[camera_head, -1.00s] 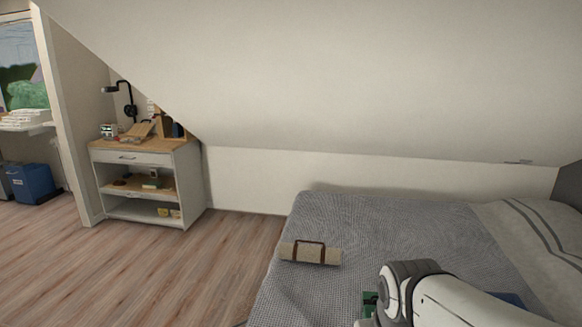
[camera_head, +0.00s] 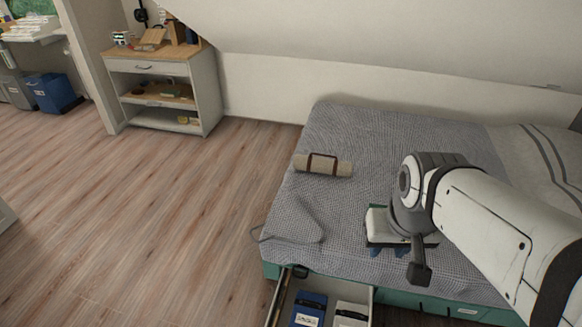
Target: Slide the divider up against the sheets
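An open drawer (camera_head: 372,296) under the bed shows at the bottom edge. In it are a blue box-like item (camera_head: 308,309) and a pale one with a dark top (camera_head: 351,314). I cannot make out a divider; the drawer's lower part is cut off. A white item (camera_head: 379,222) with green and blue under it lies on the bed, partly behind my arm; I cannot tell whether it is the sheets. My gripper (camera_head: 419,273) hangs over the bed's front edge, apart from the drawer. Only a dark part of it shows, and its fingers cannot be made out.
A shelf unit (camera_head: 165,90) stands by the wall under the sloped ceiling. The wooden floor (camera_head: 150,220) at left is clear.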

